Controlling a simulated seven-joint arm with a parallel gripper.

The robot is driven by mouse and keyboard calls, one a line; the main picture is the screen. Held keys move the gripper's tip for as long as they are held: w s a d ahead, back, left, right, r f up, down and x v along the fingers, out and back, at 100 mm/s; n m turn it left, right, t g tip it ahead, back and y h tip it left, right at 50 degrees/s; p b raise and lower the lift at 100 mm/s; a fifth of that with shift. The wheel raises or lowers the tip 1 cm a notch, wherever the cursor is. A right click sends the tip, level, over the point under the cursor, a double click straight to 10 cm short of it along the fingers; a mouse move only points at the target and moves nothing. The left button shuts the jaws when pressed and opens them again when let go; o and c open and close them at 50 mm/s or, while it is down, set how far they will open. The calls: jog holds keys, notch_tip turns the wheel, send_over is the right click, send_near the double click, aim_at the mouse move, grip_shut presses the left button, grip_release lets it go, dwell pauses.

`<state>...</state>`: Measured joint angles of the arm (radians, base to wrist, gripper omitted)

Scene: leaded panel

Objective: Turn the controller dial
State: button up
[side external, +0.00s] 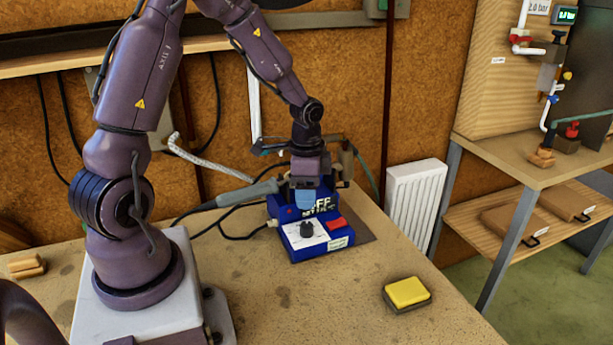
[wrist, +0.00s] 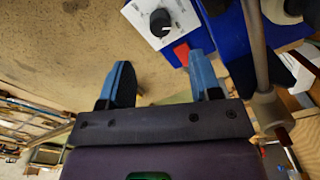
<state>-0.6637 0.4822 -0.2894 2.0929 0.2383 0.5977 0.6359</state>
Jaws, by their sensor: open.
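The controller (side external: 325,243) is a blue box on the wooden bench. Its white face carries a black round dial (side external: 306,229), with a red switch (side external: 335,223) beside it. In the wrist view the dial (wrist: 160,22) is at the top, beyond my fingertips, with a pale pointer mark on it. My gripper (side external: 304,201) points down over the rear of the controller in the side view. In the wrist view its two blue fingers (wrist: 161,60) are wide apart with nothing between them. The dial is clear of both fingers.
A grey-handled iron (side external: 243,194) and its cable lie left of the controller. A yellow sponge (side external: 407,292) sits at the bench's front right. A white radiator (side external: 414,203) stands behind the bench. The bench top (side external: 290,300) in front of the controller is clear.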

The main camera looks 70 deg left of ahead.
aim_at(307, 224)
notch_tip(307, 224, up, 4)
jog(key=shift+f, duration=0.1)
notch_tip(307, 224, down, 13)
jog(key=n, duration=1.4)
jog(key=shift+n, duration=0.3)
jog(key=shift+c, duration=0.2)
jog(key=c, duration=0.9)
